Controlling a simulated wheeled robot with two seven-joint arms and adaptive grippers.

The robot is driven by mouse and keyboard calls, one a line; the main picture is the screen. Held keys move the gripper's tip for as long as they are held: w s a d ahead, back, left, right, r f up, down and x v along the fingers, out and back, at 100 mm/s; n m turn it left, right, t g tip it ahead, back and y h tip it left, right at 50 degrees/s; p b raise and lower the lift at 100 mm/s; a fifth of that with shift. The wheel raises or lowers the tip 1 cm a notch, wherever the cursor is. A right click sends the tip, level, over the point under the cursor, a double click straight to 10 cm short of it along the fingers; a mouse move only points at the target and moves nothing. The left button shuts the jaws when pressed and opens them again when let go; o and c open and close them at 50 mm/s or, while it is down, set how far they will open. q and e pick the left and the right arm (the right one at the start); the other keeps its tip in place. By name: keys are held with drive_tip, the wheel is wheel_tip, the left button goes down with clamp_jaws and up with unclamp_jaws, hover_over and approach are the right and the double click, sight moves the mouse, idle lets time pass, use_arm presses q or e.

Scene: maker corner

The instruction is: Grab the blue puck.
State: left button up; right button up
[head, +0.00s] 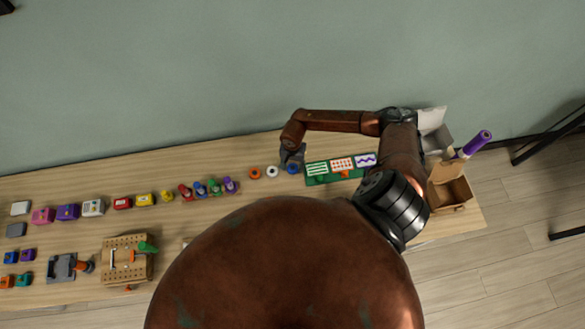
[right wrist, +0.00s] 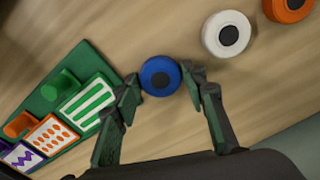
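The blue puck (head: 292,168) has a dark centre and lies on the wooden table, at the right end of a short row of pucks. My right gripper (head: 292,157) is over it in the head view and hides part of it. In the right wrist view, the blue puck (right wrist: 160,76) sits between the two fingertips of my right gripper (right wrist: 160,80). The fingers are apart, one on each side of the puck, and very close to its edges. I cannot see a firm grip. My left gripper is not in view.
A white puck (right wrist: 227,34) and an orange puck (right wrist: 289,8) lie beside the blue one. A green board (right wrist: 50,98) with patterned cards is close on the other side. A cardboard box (head: 450,190) stands at the table's right end.

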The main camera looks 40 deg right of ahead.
drive_tip(key=shift+c, duration=0.4)
drive_tip(key=c, duration=0.6)
drive_tip(key=shift+r, duration=0.1)
